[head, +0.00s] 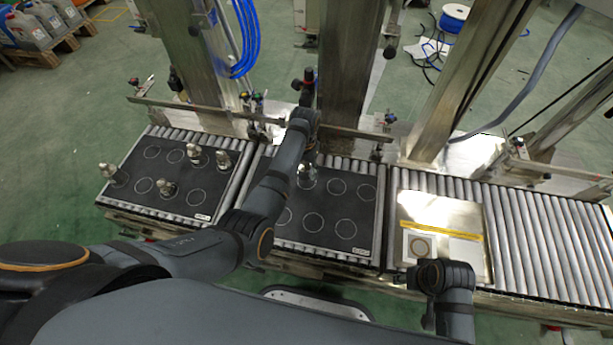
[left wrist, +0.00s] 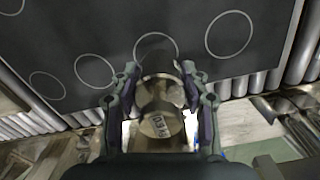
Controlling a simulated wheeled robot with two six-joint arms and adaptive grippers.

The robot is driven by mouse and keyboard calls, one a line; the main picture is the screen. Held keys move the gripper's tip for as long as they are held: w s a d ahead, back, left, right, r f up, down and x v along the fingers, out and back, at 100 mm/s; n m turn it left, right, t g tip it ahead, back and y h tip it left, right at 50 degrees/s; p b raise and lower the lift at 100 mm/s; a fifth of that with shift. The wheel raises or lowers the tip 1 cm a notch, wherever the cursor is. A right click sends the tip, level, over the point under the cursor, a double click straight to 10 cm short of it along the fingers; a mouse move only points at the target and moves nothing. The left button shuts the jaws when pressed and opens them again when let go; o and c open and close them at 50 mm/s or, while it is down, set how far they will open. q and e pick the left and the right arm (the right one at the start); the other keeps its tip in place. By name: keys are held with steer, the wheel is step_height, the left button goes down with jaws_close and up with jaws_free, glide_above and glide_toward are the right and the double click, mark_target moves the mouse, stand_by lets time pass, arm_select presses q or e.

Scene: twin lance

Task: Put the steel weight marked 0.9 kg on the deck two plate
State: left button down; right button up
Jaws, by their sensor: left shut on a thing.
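My left gripper (head: 308,163) is over the far left part of the middle black plate (head: 318,232), which has white rings and a small label on its near edge. I take this for the deck two plate; its label is too small to read. In the left wrist view the left gripper (left wrist: 160,100) is shut on a steel weight (left wrist: 160,122). The weight's label is hard to read. The weight also shows under the gripper in the head view (head: 307,175). Beyond it in the wrist view are the plate's rings. I cannot tell whether it touches the plate.
The left black plate (head: 140,190) carries several steel weights (head: 167,188). A steel plate (head: 440,208) with a yellow strip lies on the rollers at right. Steel columns stand behind. My right arm (head: 440,280) is at the near right; its fingers are not clear.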

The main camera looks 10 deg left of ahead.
mark_target(306, 175)
arm_select(q)
steer(key=f, duration=0.1)
steer(key=f+b, duration=0.1)
steer(key=f, duration=0.1)
steer(key=shift+w+d+f+b, duration=0.15)
steer(key=shift+d+f+b, duration=0.15)
steer(key=shift+d+f, duration=0.1)
steer(key=shift+r, duration=0.1)
arm_select(e)
steer(key=shift+w+a+f+t, duration=0.25)
steer(key=shift+a+f+t, duration=0.25)
steer(key=shift+f, duration=0.25)
arm_select(q)
steer(key=c, duration=0.7)
jaws_free()
steer(key=shift+a+f, duration=0.1)
steer(key=shift+f, duration=0.1)
